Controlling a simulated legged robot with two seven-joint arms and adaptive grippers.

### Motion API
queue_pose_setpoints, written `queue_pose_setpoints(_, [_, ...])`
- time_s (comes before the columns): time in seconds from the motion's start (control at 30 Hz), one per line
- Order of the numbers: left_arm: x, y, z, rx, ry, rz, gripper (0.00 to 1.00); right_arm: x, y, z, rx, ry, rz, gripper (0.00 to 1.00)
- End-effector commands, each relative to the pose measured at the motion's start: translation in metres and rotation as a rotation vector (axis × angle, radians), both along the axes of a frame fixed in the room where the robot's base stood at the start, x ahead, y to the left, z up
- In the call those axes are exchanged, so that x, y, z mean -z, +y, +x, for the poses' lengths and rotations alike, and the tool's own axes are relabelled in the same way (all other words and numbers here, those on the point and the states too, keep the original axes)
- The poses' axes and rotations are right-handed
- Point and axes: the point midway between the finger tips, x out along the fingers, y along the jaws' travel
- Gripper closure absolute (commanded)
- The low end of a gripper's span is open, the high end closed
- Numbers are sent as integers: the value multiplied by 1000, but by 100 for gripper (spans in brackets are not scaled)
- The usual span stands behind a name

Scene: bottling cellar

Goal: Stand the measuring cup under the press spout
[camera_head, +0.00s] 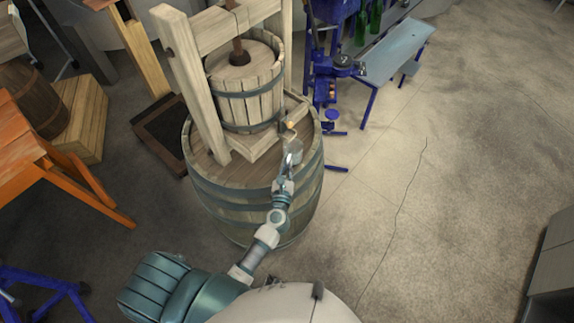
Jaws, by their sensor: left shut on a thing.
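The wooden press (248,98) stands on an upright barrel (235,190) in the upper middle. Its small spout (290,126) sticks out at the front right of the press base. My left gripper (291,158) is over the right part of the barrel top, just in front of the spout. It is shut on the measuring cup (296,147), a small clear, greyish vessel. The cup shows just below the spout in the picture and is partly hidden by the gripper. I cannot tell whether it touches the barrel top. My right gripper is not in view.
A blue machine (335,70) stands close behind the barrel on the right. A blue-legged bench (395,50) is beyond it, near green bottles (368,22). An orange table (45,155) and wooden crate (82,115) are at left.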

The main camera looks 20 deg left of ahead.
Motion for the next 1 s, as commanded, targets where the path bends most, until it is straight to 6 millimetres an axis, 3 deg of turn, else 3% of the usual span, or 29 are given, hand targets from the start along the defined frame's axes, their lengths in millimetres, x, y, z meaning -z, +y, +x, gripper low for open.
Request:
queue_pose_setpoints(0.07, [4, 0, 0, 0, 0, 0, 100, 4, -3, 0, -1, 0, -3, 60])
queue_pose_setpoints(0.1, [3, 1, 0, 0, 1, 0, 85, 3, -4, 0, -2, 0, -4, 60])
queue_pose_setpoints(0.17, [3, 1, 0, 0, 1, -1, 70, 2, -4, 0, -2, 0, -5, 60])
queue_pose_setpoints(0.2, [3, 1, 0, 0, 0, -1, 67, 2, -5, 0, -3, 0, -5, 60])
queue_pose_setpoints(0.57, [-1, -1, -3, 0, 1, 1, 67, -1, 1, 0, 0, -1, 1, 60])
queue_pose_setpoints(1.0, [2, -21, -91, 1, 3, 0, 67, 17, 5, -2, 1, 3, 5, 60])
